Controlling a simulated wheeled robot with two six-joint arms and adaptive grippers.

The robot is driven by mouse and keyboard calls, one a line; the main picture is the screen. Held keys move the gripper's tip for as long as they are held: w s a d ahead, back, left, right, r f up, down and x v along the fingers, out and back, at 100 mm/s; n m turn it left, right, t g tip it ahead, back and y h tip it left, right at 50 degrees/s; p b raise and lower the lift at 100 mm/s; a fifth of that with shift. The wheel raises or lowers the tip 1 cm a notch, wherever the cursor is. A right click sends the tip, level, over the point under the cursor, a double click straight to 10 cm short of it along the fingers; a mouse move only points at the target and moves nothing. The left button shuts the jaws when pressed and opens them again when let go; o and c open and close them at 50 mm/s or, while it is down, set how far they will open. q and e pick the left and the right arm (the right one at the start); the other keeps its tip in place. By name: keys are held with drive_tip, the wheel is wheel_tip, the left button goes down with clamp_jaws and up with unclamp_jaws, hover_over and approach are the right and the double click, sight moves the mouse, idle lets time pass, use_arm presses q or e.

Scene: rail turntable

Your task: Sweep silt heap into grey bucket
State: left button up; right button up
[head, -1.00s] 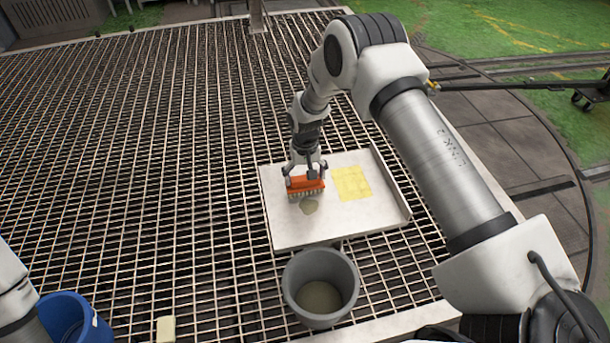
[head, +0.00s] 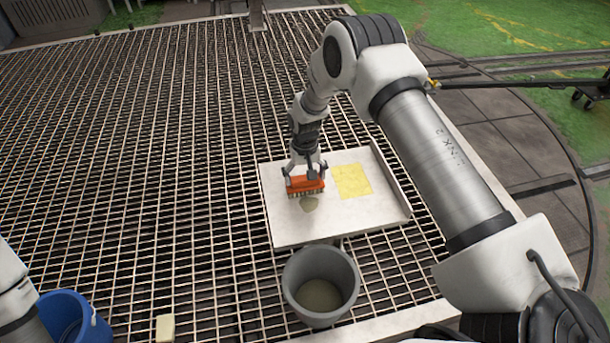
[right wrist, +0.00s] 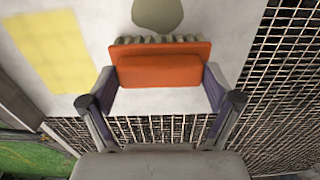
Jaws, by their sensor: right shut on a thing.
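My right gripper (head: 305,176) is shut on an orange brush (head: 306,186) with pale bristles, held bristles-down over the white board (head: 290,230). The brush also shows between the fingers in the right wrist view (right wrist: 160,68). The silt heap (head: 309,204), a small grey-green patch, lies on the board just in front of the bristles, on the bucket side; it also shows in the right wrist view (right wrist: 157,13). Whether the bristles touch board or heap I cannot tell. The grey bucket (head: 320,285) stands below the board's near edge, with silt-coloured material inside. My left gripper is out of view.
A yellow square (head: 352,181) marks the board right of the brush. The board has a raised wall (head: 391,181) on its right side. A blue bucket (head: 75,318) and a pale yellow block (head: 165,328) are at the lower left. The grating (head: 150,170) left of the board is clear.

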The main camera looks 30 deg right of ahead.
drive_tip(key=shift+s+a+r+p, duration=0.15)
drive_tip(key=shift+s+r+p, duration=0.05)
drive_tip(key=shift+s+p, duration=0.25)
drive_tip(key=shift+s+a+r+p, duration=0.1)
drive_tip(key=shift+s+a+p, duration=0.1)
drive_tip(key=shift+s+p, duration=0.6)
drive_tip(key=shift+s+a, duration=0.15)
drive_tip(key=shift+s, duration=0.45)
drive_tip(key=shift+s+a+p, duration=0.2)
drive_tip(key=shift+s+p, duration=0.3)
drive_tip(key=shift+s, duration=0.15)
drive_tip(key=shift+s+a+p, duration=0.15)
drive_tip(key=shift+s+p, duration=0.3)
drive_tip(key=shift+s, duration=0.2)
drive_tip(key=shift+s+a+f, duration=0.15)
drive_tip(key=shift+s+f, duration=0.05)
drive_tip(key=shift+s, duration=0.3)
drive_tip(key=shift+s+a+p, duration=0.2)
drive_tip(key=shift+s+p, duration=0.3)
drive_tip(key=shift+s, duration=0.2)
drive_tip(key=shift+s+a+p, duration=0.15)
drive_tip(key=shift+s+p, duration=0.35)
drive_tip(key=shift+s, duration=0.15)
drive_tip(key=shift+s+a+f, duration=0.1)
drive_tip(key=shift+s+f, duration=0.05)
drive_tip(key=shift+s, duration=0.25)
